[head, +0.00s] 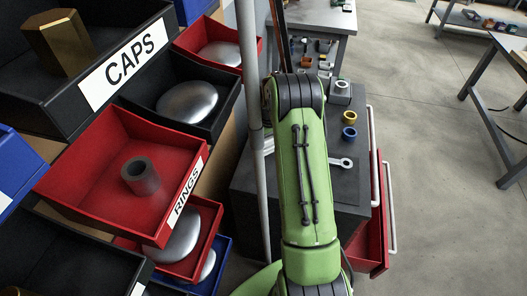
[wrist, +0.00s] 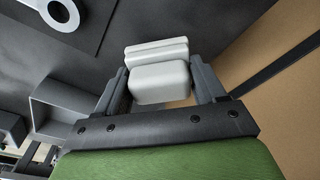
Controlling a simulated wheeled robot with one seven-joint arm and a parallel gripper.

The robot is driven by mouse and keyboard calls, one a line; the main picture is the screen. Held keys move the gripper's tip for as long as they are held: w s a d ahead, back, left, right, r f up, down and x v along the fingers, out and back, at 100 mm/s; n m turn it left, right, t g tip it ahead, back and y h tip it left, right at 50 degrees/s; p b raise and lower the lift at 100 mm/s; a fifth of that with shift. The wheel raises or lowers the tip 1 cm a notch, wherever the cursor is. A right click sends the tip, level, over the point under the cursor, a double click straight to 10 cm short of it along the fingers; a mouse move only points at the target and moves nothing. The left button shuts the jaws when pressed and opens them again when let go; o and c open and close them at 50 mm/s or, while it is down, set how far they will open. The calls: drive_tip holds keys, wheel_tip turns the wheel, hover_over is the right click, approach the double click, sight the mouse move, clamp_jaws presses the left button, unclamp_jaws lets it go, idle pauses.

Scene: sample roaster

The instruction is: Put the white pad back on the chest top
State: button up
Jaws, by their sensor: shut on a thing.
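The white pad (wrist: 160,82) is a small pale block with a groove across it, seen in the wrist view. My gripper (wrist: 160,88) is shut on it, with one grey finger on each side. The chest top (head: 352,188) is a dark grey surface in the middle of the head view, partly covered by my green arm. In the wrist view a dark surface (wrist: 215,22) lies beyond the pad; I cannot tell whether the pad touches it. My gripper is hidden behind my arm in the head view.
On the chest top lie a ring spanner (head: 342,163), a blue ring (head: 349,133), a yellow ring (head: 349,117) and a grey block (head: 341,92). A grey post (head: 250,75) and bins, including the red rings bin (head: 95,195), stand left. Floor (head: 430,190) is clear right.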

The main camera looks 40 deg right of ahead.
sight(266, 149)
wheel_tip(266, 149, down, 4)
drive_tip(key=shift+r+b, duration=0.2)
drive_tip(key=shift+b, duration=0.15)
drive_tip(key=shift+f, duration=0.2)
drive_tip(key=o, duration=1)
drive_tip(key=shift+r, duration=0.1)
drive_tip(key=r+p, duration=0.1)
drive_tip(key=r, duration=0.3)
drive_tip(key=s+r+p, duration=0.1)
drive_tip(key=r, duration=0.3)
drive_tip(key=r+p, duration=0.1)
drive_tip(key=r, duration=0.3)
drive_tip(key=shift+s+r, duration=0.1)
drive_tip(key=shift+s, duration=0.15)
